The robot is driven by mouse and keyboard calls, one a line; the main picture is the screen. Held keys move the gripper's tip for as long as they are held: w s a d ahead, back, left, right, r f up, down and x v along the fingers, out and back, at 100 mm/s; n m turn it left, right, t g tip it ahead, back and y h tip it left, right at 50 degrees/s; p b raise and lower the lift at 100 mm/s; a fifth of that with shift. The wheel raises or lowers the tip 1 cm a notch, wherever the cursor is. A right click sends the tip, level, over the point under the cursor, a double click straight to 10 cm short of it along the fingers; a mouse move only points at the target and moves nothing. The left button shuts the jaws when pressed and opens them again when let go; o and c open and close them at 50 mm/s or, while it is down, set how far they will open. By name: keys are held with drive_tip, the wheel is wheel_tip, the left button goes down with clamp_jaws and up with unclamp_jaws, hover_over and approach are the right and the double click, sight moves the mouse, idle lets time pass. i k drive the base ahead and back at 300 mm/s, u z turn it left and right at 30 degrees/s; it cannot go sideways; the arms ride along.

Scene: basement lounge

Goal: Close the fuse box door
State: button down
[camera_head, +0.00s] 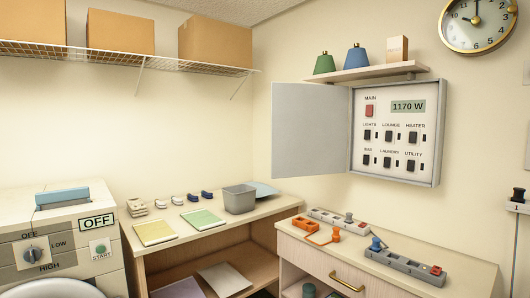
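The fuse box (428,150) is mounted on the right wall, with a red main switch, several black labelled switches and a display reading 1170 W. Its grey door (311,130) stands wide open, swung out to the left from the box's left edge. The whole switch panel is uncovered. My gripper is not in view.
A washing machine (60,235) is at far left.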

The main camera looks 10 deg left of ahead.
sight(309, 121)
drive_tip(key=u, duration=0.9)
drive_tip(key=i, duration=0.75)
drive_tip(key=u, duration=0.25)
